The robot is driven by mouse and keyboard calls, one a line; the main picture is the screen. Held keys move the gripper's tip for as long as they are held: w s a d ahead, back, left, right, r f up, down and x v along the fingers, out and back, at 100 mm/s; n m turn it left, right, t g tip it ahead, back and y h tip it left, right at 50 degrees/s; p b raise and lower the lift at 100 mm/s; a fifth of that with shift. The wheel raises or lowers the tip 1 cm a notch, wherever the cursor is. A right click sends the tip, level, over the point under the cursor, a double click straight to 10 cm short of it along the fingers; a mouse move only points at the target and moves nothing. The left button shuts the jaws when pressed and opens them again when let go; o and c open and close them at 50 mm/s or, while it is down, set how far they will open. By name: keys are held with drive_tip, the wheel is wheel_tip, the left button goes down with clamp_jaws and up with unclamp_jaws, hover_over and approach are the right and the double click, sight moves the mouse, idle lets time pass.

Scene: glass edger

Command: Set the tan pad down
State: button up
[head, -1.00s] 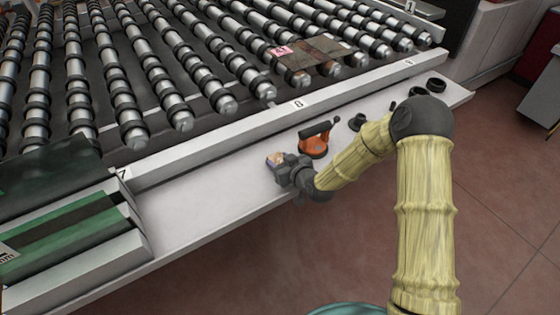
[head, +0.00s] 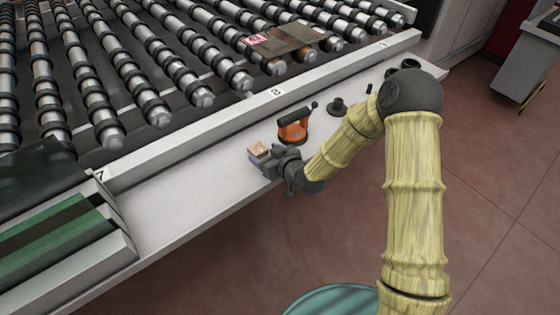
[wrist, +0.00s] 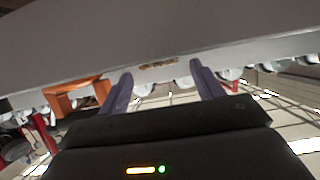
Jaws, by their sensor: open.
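The tan pad (head: 259,148) is a small block on the pale ledge (head: 190,185) in front of the rollers. My gripper (head: 262,160) is just beside it, on its near right side. In the wrist view the two purple fingers (wrist: 165,80) stand apart with nothing held between them. A tan strip, likely the pad (wrist: 158,64), shows past the fingertips against the white surface. The fingers partly hide the pad's lower side in the head view, so I cannot tell whether they touch it.
An orange suction lifter (head: 292,130) with a black handle stands close behind my gripper; its orange body also shows in the wrist view (wrist: 75,92). A black cup (head: 337,107) stands farther right. The ledge left of the pad is clear up to the green-topped block (head: 60,235).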

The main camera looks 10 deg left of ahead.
drive_tip(key=v, duration=0.8)
drive_tip(key=shift+s+d, duration=0.2)
drive_tip(key=shift+s, duration=0.05)
drive_tip(key=s+d+r+m+g+h, duration=0.15)
drive_tip(key=d+h, duration=0.25)
drive_tip(key=d, duration=0.5)
drive_tip(key=s+d+r+m+g+h, duration=0.1)
drive_tip(key=s+d+m+h, duration=0.2)
drive_tip(key=d, duration=0.6)
drive_tip(key=s+d+r+m+g+h, duration=0.3)
drive_tip(key=s+d+r+m, duration=0.1)
drive_tip(key=s+d, duration=0.4)
drive_tip(key=shift+s+m, duration=0.65)
drive_tip(key=shift+m, duration=0.1)
drive_tip(key=shift+g, duration=0.25)
